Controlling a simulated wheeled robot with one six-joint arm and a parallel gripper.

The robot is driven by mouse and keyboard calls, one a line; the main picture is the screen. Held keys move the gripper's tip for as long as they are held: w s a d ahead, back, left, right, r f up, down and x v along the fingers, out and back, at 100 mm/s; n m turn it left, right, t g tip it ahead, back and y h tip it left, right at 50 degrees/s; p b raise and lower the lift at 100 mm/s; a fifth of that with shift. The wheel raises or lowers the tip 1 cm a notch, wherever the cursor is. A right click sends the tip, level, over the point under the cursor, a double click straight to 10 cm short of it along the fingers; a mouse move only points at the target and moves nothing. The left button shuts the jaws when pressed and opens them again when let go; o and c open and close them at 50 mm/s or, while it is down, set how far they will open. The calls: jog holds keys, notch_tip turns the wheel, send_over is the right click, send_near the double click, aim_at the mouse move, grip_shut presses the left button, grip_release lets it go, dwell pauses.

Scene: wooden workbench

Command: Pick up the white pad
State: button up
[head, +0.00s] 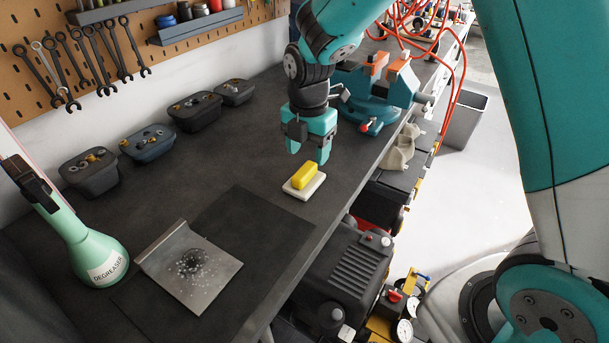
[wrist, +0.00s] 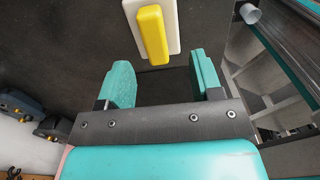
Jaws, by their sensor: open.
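The white pad (head: 291,190) lies flat on the dark workbench, with a yellow block-shaped handle (head: 305,176) on top of it. In the wrist view the white pad (wrist: 171,12) and its yellow handle (wrist: 153,34) are at the top, just beyond my fingertips. My gripper (head: 308,158) is open and empty. It hangs above the bench, a little behind the pad in the head view. In the wrist view my gripper (wrist: 163,76) shows its two teal fingers apart, with bare bench between them. The pad's upper end is cut off there.
A metal plate (head: 215,285) with pale bits on it lies on a dark mat (head: 262,225), beside a green degreaser bottle (head: 90,245). Bins of hardware (head: 195,110) line the wall. A teal vise (head: 372,95) stands behind my gripper. The bench edge is close right of the pad.

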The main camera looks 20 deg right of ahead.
aim_at(305, 169)
jog(key=shift+w+a+f+p, duration=0.15)
jog(key=shift+f+p, duration=0.35)
jog(key=shift+f, duration=1.15)
jog(key=shift+w+a+f+p, duration=0.15)
jog(key=shift+f+p, duration=0.35)
jog(key=shift+f, duration=1.15)
jog(key=shift+s, duration=0.1)
jog(key=c, duration=1.1)
jog(key=shift+r, duration=0.1)
notch_tip(305, 169, up, 20)
jog(key=b, duration=0.3)
jog(key=o, duration=0.4)
jog(key=shift+c, duration=1.2)
